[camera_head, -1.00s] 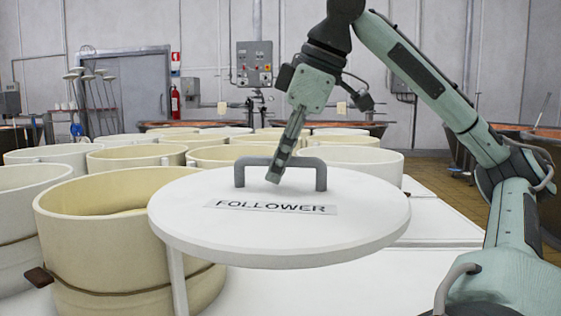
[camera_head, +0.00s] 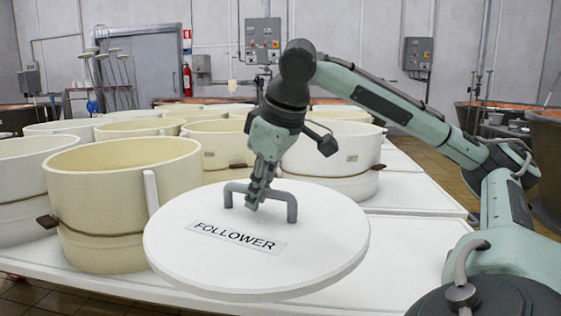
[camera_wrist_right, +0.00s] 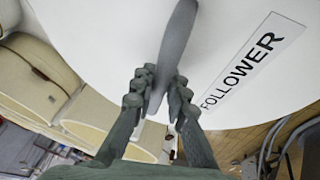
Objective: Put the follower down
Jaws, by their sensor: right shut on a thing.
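The follower (camera_head: 310,235) is a white round disc with a grey handle (camera_head: 291,205) and a label reading FOLLOWER. It is in the front middle of the head view, just right of the nearest cream mould. My right gripper (camera_head: 256,205) comes down from above and is shut on the handle. The right wrist view shows its fingers (camera_wrist_right: 158,95) on both sides of the handle bar (camera_wrist_right: 178,40), with the follower's white face (camera_wrist_right: 110,40) beyond. Whether the disc's underside touches the white table is hidden. My left gripper is not in view.
Cream and white round moulds (camera_head: 110,170) crowd the white table (camera_head: 425,240) to the left and behind. Bare table top shows right of the follower. Copper vats (camera_head: 545,160) stand at the right and along the back. The tiled floor lies beyond the table's right edge.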

